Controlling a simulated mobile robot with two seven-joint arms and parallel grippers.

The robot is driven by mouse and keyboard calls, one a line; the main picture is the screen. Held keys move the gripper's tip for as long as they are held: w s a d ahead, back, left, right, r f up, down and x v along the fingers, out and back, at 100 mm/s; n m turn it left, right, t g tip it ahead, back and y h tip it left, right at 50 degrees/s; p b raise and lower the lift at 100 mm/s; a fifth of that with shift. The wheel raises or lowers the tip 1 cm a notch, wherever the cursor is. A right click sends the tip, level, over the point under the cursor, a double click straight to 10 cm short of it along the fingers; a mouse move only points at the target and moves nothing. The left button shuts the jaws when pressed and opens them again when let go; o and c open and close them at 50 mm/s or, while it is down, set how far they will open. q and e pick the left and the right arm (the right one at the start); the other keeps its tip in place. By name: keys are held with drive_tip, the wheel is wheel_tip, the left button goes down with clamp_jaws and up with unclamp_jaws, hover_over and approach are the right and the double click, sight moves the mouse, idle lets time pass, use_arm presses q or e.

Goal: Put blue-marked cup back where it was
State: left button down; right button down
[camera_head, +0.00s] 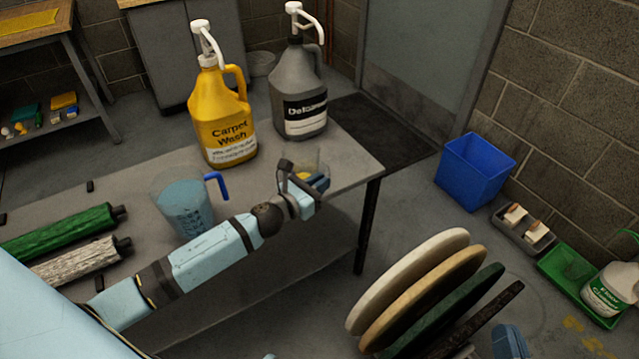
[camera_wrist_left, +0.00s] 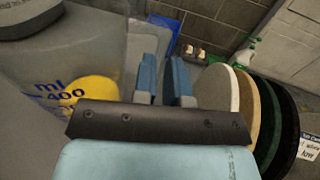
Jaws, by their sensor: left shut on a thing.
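The blue-marked cup (camera_wrist_left: 50,65) is clear, with blue "ml 400" print and something yellow inside, at the left of the left wrist view. In the head view the small clear cup (camera_head: 319,180) with yellow in it is at the table's front right edge, partly hidden by my gripper. My left gripper (camera_head: 297,182) is shut on it; its blue fingers (camera_wrist_left: 163,78) stand close together on a grey translucent part beside the cup body. I cannot tell whether the cup touches the table.
The grey table (camera_head: 345,160) holds a yellow Carpet Wash jug (camera_head: 222,115), a grey jug (camera_head: 298,90), a clear pitcher with a blue handle (camera_head: 184,205), and green and white rollers (camera_head: 60,235). Round pads (camera_head: 410,275) stand right of it. A blue bin (camera_head: 473,172) is beyond.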

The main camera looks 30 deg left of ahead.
use_arm(q)
drive_tip(key=shift+f, duration=0.1)
drive_tip(key=c, duration=1.5)
unclamp_jaws()
drive_tip(key=o, duration=0.3)
drive_tip(key=shift+o, duration=0.2)
